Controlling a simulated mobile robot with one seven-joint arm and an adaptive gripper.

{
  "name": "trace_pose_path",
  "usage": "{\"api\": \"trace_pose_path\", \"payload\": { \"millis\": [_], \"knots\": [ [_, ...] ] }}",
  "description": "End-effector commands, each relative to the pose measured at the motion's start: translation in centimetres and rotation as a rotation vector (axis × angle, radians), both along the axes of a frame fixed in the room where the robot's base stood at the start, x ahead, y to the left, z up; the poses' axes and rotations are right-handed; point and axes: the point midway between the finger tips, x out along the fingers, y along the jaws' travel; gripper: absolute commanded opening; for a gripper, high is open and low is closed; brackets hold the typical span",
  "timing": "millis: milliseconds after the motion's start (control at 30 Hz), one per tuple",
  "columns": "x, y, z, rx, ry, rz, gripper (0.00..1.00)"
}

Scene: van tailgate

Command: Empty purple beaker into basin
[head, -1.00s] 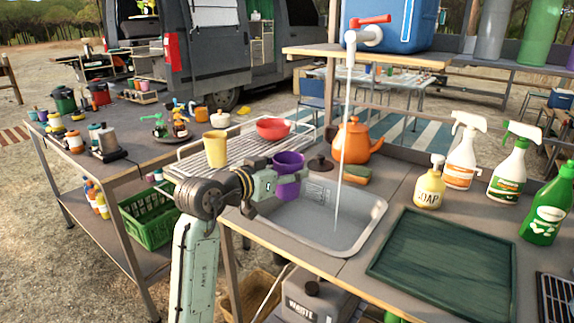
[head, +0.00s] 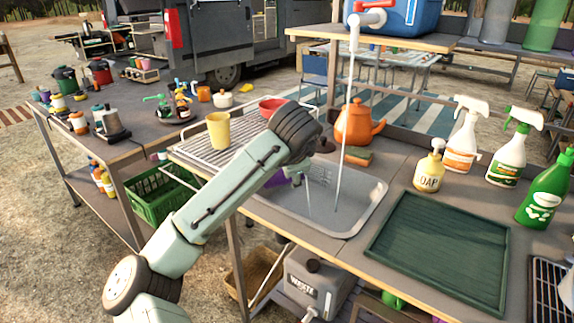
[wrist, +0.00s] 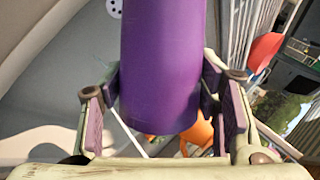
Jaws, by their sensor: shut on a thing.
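The purple beaker (wrist: 160,60) fills the middle of the wrist view, between the two fingers of my gripper (wrist: 163,98), which is shut on it. In the head view only a small part of the beaker (head: 279,180) shows under my arm, low over the left side of the basin; it appears tilted. A thin pale streak, apparently liquid, drops beside it into the grey basin (head: 366,212). My arm hides the gripper and most of the beaker there. What is left inside the beaker cannot be seen.
Water runs from the red-handled tap (head: 366,18) into the basin. An orange kettle (head: 356,124) and a sponge (head: 358,156) stand behind it. A yellow cup (head: 218,130) is on the rack at left. A soap bottle (head: 428,172) and green tray (head: 440,250) lie right.

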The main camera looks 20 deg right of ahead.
Motion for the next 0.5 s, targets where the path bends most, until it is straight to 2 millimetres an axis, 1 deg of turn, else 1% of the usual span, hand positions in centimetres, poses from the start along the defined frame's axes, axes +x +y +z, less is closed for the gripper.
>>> {"api": "trace_pose_path", "payload": {
  "millis": [33,67,367,500],
  "knots": [
    [0.0,-0.3,0.9,0.067,-0.012,-0.001,0.31],
    [0.0,-0.4,1.1,0.107,-0.018,-0.001,0.31],
    [-0.2,-1.2,1.6,0.329,-0.040,-0.001,0.31],
    [-0.2,-1.8,1.8,0.453,-0.056,-0.003,0.31]
  ]
}}
